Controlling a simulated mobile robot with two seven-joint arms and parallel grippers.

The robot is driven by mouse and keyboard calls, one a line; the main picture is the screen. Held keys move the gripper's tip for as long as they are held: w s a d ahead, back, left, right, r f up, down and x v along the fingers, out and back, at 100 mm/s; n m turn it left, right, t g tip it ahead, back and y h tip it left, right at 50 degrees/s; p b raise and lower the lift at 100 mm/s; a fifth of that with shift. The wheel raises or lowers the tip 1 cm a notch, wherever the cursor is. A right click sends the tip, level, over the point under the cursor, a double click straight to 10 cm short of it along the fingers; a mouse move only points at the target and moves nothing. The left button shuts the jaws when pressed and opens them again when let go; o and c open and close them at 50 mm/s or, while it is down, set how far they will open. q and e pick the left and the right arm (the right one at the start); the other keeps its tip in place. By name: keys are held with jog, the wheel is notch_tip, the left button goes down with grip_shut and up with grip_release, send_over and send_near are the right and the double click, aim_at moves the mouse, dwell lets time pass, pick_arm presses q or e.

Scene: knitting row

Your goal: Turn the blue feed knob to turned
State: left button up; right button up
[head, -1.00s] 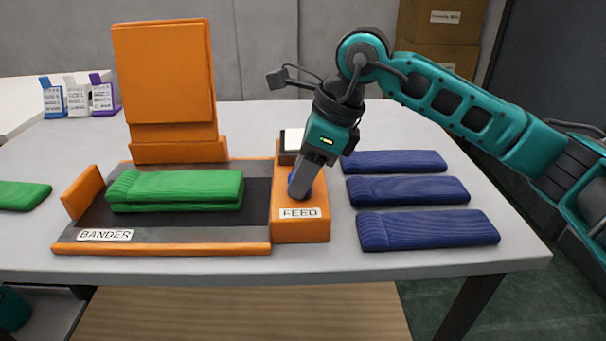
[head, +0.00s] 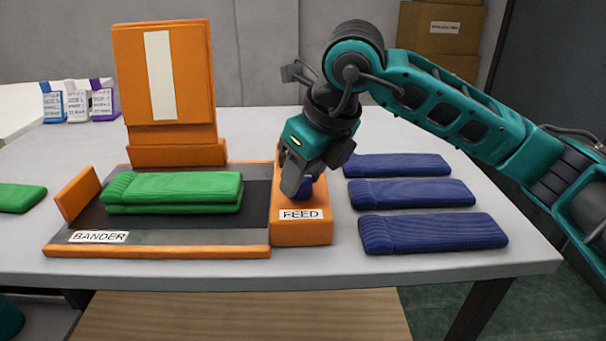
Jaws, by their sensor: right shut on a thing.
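The blue feed knob (head: 306,188) sits on top of the orange feed box (head: 302,232), just behind its FEED label. Most of the knob is hidden by my right gripper (head: 300,187), which points down and is shut on it. Only a small blue part shows between and beside the fingers. The feed box adjoins the right side of the orange and dark bander (head: 160,251). My left gripper is not in the view.
Folded green knits (head: 172,190) lie on the bander, before its upright orange panel, which bears a pale strip (head: 160,75). Several folded blue knits (head: 432,232) lie right of the feed box. Another green piece (head: 18,198) lies at left. Small labelled holders (head: 77,102) stand at the back left.

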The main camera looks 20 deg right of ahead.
dwell(0.4)
jog(key=o, duration=1)
jog(key=p+v, duration=0.2)
jog(key=v, duration=1.1)
